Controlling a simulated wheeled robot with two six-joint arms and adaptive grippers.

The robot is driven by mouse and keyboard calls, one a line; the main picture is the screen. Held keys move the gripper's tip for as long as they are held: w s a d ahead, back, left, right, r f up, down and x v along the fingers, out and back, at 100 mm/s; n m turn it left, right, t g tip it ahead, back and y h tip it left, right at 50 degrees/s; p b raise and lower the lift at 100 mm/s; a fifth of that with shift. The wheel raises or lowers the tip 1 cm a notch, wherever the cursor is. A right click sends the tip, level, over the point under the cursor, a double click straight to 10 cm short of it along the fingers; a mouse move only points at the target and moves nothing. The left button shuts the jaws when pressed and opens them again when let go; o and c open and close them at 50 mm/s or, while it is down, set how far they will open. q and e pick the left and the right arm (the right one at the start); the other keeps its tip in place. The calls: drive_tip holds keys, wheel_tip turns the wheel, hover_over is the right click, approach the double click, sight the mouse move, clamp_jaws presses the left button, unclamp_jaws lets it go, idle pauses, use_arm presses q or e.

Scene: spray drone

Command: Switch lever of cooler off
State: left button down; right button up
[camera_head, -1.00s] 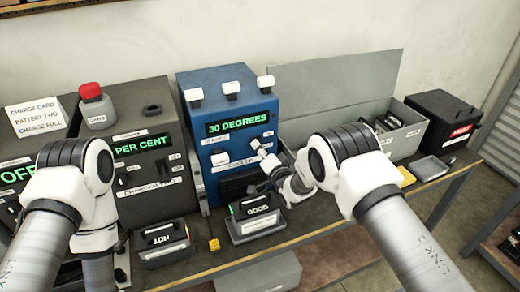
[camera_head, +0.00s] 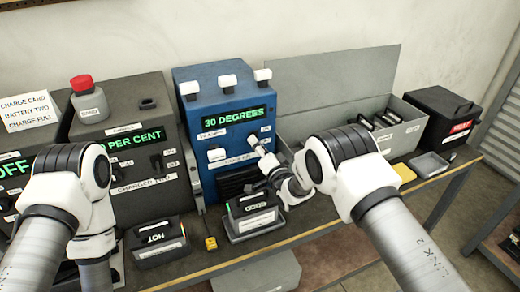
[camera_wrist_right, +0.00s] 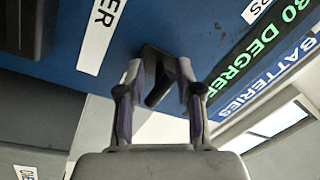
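The cooler (camera_head: 222,105) is the blue box with a green "30 DEGREES" display, in the middle of the head view. My right gripper (camera_head: 257,146) is at the right part of its front, below the display. In the right wrist view, the cooler's black lever (camera_wrist_right: 160,77) stands out from the blue panel. My right gripper (camera_wrist_right: 160,88) is open, with one finger on each side of the lever. A gap shows beside the lever, mainly on the left. The lever is hidden in the head view. My left arm reaches down at the left; its gripper is out of sight.
Dark charger boxes (camera_head: 122,176) stand left of the cooler. A grey open bin (camera_head: 400,138) and a black box marked "REJECT" (camera_head: 440,117) stand right.

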drive_tip(key=v, duration=1.2)
drive_tip(key=shift+o, duration=0.4)
